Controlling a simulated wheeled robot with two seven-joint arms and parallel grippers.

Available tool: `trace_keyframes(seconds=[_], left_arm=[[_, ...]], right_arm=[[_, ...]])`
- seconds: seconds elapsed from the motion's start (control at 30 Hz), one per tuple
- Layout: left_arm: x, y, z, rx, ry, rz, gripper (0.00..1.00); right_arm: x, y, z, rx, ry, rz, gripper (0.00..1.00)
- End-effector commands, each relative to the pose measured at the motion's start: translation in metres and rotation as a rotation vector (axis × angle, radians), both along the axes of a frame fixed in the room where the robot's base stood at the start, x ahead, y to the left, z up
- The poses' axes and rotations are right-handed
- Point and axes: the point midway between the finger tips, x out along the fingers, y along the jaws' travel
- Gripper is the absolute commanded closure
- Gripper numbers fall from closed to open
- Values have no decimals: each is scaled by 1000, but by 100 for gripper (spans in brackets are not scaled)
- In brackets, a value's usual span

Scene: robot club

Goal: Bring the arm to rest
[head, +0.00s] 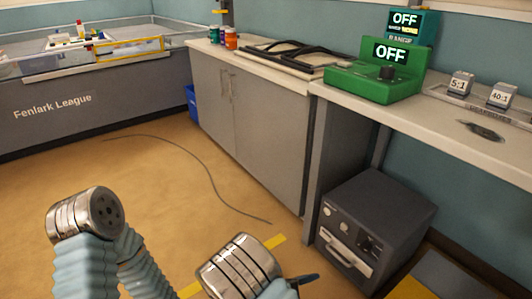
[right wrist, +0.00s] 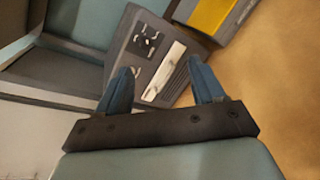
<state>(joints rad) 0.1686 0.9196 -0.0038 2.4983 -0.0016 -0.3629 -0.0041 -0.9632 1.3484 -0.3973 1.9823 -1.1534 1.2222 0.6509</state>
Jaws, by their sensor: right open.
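My right gripper (right wrist: 162,74) shows in the right wrist view with its two blue fingers spread apart and nothing between them. It is in the air, with the dark grey floor unit (right wrist: 142,46) and its pale handle behind the gap. In the head view my right arm comes in at the bottom centre, and only a small dark piece shows at its end, low in front of the same floor unit (head: 372,222). A silver joint of my left arm shows at the lower left; the left gripper itself is not in view.
A counter (head: 460,140) runs along the right, with a green box (head: 375,82) reading OFF and two small weights on it. Grey cabinets (head: 262,125) stand below. A thin cable (head: 205,165) lies on the open floor. A walled table (head: 60,110) stands at the back left.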

Motion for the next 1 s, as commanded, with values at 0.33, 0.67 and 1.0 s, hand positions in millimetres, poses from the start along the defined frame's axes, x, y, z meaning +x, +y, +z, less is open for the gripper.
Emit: trace_keyframes(seconds=[0.33, 0.67, 1.0], left_arm=[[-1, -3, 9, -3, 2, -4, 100], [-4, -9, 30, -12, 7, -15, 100], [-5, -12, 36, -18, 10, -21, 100]], right_arm=[[-81, -40, -66, 350, 312, -336, 32], [-171, 30, -96, 1384, 328, -1008, 32], [-119, 10, -74, 1724, -195, -1197, 32]])
